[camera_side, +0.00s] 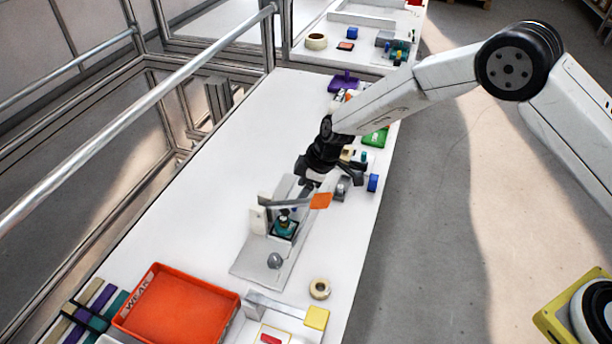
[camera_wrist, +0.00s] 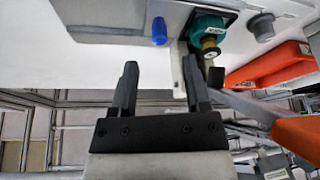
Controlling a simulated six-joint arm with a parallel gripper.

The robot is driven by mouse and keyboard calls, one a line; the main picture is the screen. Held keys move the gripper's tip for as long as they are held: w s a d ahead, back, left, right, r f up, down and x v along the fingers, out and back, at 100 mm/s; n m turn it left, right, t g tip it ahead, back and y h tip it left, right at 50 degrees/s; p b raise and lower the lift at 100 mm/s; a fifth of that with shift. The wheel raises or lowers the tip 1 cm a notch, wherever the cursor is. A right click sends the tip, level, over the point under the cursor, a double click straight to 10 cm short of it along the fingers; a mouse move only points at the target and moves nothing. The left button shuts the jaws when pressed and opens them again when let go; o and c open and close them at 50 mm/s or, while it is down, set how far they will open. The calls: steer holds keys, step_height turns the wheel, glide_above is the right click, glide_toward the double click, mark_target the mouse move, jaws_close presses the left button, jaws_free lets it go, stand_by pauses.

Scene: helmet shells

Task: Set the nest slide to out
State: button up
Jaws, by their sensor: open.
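The nest slide appears to be the dark square holder (camera_side: 285,230) on the grey base plate (camera_side: 250,262). A teal part with a brassy top (camera_side: 284,217) sits in it; this part also shows in the wrist view (camera_wrist: 208,32). A blue knob (camera_wrist: 159,31) stands beside it in the wrist view. I cannot tell from these frames whether the slide is in or out. My gripper (camera_wrist: 159,66) is open, its jaws empty and apart from the blue knob. In the side view my gripper (camera_side: 309,184) hangs over the far part of the fixture, partly hiding it.
A lever with an orange grip (camera_side: 320,201) crosses the fixture near my gripper. A cream block (camera_side: 258,219) and a grey knob (camera_side: 274,260) stand on the plate. An orange-red tray (camera_side: 172,308) is nearer the camera. The table's left side is clear.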

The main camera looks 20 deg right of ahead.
steer(key=shift+x, duration=3)
jaws_close()
